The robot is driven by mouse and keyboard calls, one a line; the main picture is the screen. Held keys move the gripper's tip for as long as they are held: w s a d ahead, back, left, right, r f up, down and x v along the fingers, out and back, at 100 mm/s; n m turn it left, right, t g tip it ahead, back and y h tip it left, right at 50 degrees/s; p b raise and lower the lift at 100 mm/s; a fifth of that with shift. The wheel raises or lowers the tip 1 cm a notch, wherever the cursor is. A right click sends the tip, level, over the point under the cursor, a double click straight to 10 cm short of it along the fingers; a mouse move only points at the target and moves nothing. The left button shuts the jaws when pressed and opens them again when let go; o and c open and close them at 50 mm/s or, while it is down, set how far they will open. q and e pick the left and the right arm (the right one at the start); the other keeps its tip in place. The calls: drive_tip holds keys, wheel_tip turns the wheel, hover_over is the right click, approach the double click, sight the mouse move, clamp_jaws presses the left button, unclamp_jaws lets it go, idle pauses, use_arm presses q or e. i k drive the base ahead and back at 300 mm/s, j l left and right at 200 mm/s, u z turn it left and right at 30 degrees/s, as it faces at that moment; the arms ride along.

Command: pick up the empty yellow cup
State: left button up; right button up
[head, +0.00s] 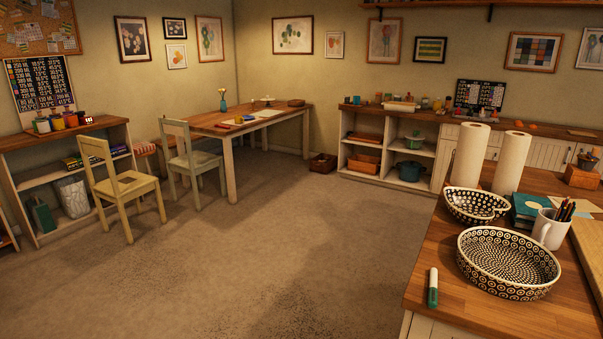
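A small yellow cup-like container (57,122) stands among other small coloured containers on top of the low shelf (100,124) at the left wall. It is far off and too small to tell whether it is the yellow cup or whether it is empty. No other yellow cup shows clearly. A white mug (549,231) filled with pencils stands on the wooden counter at the right. Neither of my grippers is in view.
The wooden counter (420,285) at near right holds patterned bowls (508,262), paper rolls (468,155) and a marker (432,288). Two chairs (125,187) stand near the left shelf and the table (228,133). The carpet (270,250) in the middle is clear.

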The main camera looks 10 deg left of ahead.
sight(239, 119)
drive_tip(key=i+j+u, duration=0.35)
drive_tip(key=i+u, duration=0.35)
drive_tip(key=i+j+u, duration=0.1)
drive_tip(key=i+u, duration=0.25)
